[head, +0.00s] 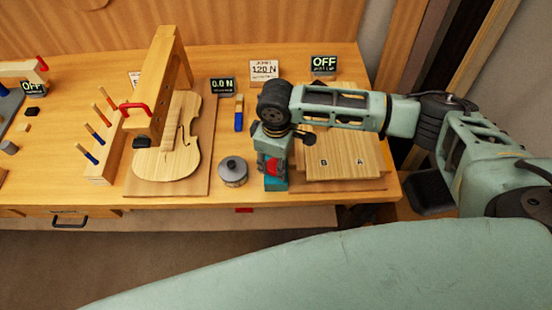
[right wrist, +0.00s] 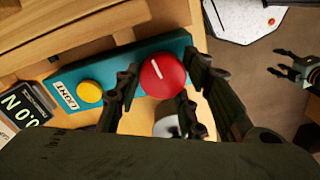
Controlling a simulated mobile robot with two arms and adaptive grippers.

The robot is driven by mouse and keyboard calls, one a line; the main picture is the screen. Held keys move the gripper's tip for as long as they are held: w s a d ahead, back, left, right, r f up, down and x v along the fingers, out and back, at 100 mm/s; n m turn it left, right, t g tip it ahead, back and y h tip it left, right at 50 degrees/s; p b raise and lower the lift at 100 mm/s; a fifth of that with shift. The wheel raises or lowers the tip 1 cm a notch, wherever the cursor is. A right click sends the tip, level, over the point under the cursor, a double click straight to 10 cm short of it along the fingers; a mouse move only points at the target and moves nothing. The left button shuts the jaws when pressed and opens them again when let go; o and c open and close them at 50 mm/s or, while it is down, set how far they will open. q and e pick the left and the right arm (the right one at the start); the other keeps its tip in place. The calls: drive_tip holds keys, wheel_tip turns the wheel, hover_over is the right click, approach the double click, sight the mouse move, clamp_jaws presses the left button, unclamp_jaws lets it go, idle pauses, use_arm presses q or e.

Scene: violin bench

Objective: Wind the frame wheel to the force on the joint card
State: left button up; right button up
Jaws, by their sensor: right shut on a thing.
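My right gripper (head: 272,150) reaches down onto a teal box (head: 276,186) at the bench's front. In the right wrist view its fingers (right wrist: 163,86) are shut on a red knob (right wrist: 162,74) with a white line. A wooden frame (head: 160,85) with a red handle (head: 138,107) stands over a violin plate (head: 178,150), well left of this gripper. The joint card (head: 264,70) reads 120 N. A display (head: 222,86) reads 0.0 N. My left gripper (right wrist: 290,68) is open and empty at the right of the wrist view, outside the head view.
The teal box also has a yellow button (right wrist: 90,91) and a LIGHT label. A grey round pot (head: 232,171) stands just left of it. Wooden boards (head: 345,160) lie to its right. A display (head: 324,65) at the back reads OFF. A rack (head: 103,160) holds several tools.

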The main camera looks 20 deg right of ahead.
drive_tip(key=shift+d+r+m+p, duration=0.1)
drive_tip(key=shift+r+m+p, duration=0.2)
drive_tip(key=shift+p, duration=0.1)
drive_tip(key=shift+w+f, duration=0.1)
drive_tip(key=shift+f, duration=0.15)
drive_tip(key=o, duration=1.1)
drive_tip(key=shift+d, duration=0.1)
wheel_tip(320, 180, up, 12)
idle(0.8)
